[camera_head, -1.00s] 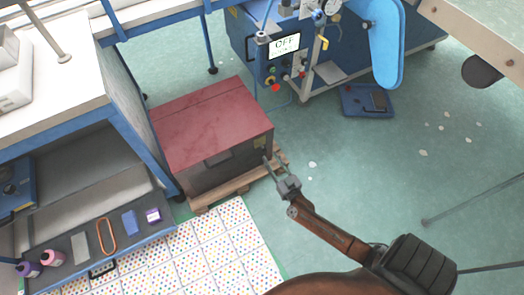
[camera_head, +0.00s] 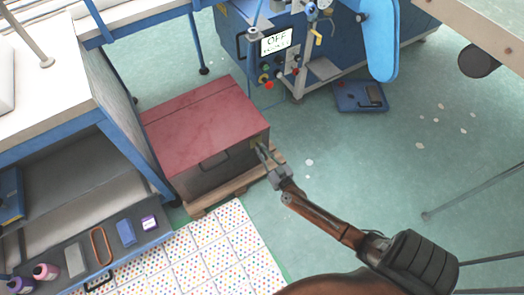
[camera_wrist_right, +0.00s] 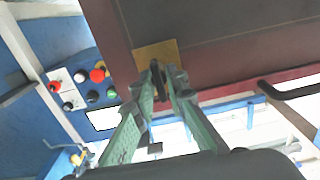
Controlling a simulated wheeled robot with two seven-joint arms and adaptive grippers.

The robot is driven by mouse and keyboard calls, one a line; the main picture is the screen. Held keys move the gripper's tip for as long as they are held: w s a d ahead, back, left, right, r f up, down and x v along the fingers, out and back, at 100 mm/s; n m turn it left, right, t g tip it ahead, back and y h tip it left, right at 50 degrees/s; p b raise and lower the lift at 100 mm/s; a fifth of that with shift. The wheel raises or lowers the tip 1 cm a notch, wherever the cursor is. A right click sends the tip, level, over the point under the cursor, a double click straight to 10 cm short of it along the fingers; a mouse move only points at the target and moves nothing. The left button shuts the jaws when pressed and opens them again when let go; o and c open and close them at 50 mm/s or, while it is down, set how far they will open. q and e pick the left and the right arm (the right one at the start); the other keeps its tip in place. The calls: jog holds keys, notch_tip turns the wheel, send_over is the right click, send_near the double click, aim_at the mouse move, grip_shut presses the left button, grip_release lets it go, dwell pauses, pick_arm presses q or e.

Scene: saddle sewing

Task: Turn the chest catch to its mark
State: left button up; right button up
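A chest (camera_head: 205,125) with a red lid and grey-brown front stands on a wooden pallet. The dark chest catch (camera_wrist_right: 157,80) sits on a brass-coloured plate (camera_wrist_right: 165,50), which shows at the right end of the chest front in the head view (camera_head: 256,144). My right gripper (camera_head: 264,153) is at this plate. In the right wrist view its two fingers (camera_wrist_right: 163,83) are on either side of the catch, with a narrow gap showing, so it looks open. The fingertips partly hide the catch, and I cannot make out its mark. My left gripper is not in view.
A blue bench with a shelf (camera_head: 75,245) stands close to the chest's left. A blue machine with an OFF screen (camera_head: 276,41) stands behind. A blue tray (camera_head: 345,103) lies on the floor at the right. Dotted tiles (camera_head: 215,245) lie in front; floor at right is mostly clear.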

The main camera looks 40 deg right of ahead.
grip_shut()
